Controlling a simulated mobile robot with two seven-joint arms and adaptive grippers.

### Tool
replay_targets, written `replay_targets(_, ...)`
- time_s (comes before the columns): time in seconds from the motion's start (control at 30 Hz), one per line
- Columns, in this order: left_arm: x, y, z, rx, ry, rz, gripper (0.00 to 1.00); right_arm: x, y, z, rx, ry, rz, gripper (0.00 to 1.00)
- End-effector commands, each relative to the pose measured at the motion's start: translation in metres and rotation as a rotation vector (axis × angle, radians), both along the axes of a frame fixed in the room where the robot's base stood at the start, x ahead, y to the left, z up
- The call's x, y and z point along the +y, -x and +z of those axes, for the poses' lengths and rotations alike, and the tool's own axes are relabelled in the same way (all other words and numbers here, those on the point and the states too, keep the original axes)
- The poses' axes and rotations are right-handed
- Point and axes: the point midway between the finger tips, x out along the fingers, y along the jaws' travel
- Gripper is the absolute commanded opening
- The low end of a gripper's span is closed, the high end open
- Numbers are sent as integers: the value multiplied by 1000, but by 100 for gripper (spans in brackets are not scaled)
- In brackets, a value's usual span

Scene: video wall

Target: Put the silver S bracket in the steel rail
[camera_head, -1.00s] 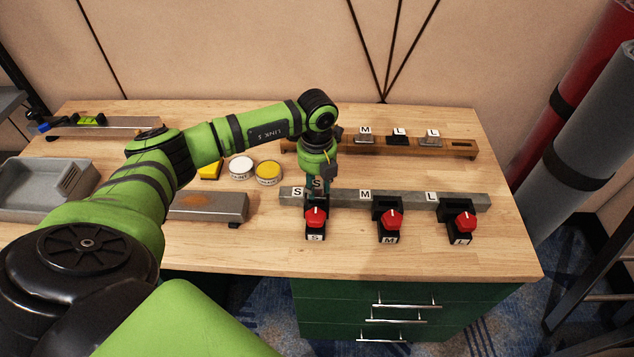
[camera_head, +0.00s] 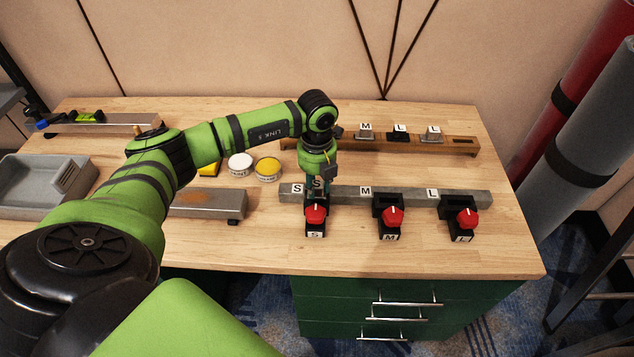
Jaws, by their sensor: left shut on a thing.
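The steel rail (camera_head: 408,195) is a long grey bar across the right half of the bench, with labels S, M and L along it. My left gripper (camera_head: 316,190) points down at the rail's S place, just right of the S label (camera_head: 298,189). It is shut on the silver S bracket (camera_head: 317,183), of which only a small part with its S label shows. The gripper and a red knob hide the rest, so I cannot tell if the bracket is fully seated in the rail. My right gripper is not in view.
Red-knobbed clamps S (camera_head: 315,216), M (camera_head: 391,218) and L (camera_head: 464,220) sit along the rail's front. A wooden rail (camera_head: 460,147) behind holds several labelled brackets. Two round tins (camera_head: 268,169), a grey tray (camera_head: 40,185) and a rusty steel block (camera_head: 210,205) are to the left.

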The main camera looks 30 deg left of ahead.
Motion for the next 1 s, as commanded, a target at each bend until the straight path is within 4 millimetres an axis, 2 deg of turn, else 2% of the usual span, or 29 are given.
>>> replay_targets(0.23,0,0,-8,-1,-1,0,0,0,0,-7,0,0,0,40)
replay_targets(0.53,0,0,-8,-1,0,0,0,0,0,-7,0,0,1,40)
replay_targets(0.57,0,0,-8,-1,0,0,40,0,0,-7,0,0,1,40)
replay_targets(0.6,0,0,-8,-1,0,0,56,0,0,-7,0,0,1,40)
replay_targets(0.63,0,0,-8,-1,0,0,60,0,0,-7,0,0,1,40)
replay_targets(0.87,0,0,-8,0,0,0,60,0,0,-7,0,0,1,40)
replay_targets(0.9,0,0,-9,1,-1,0,72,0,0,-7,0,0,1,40)
replay_targets(0.93,0,0,-9,1,-1,0,78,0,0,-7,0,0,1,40)
replay_targets(0.97,0,0,-9,1,0,0,84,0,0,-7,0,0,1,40)
replay_targets(1.0,0,0,-9,1,-1,0,84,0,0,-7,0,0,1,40)
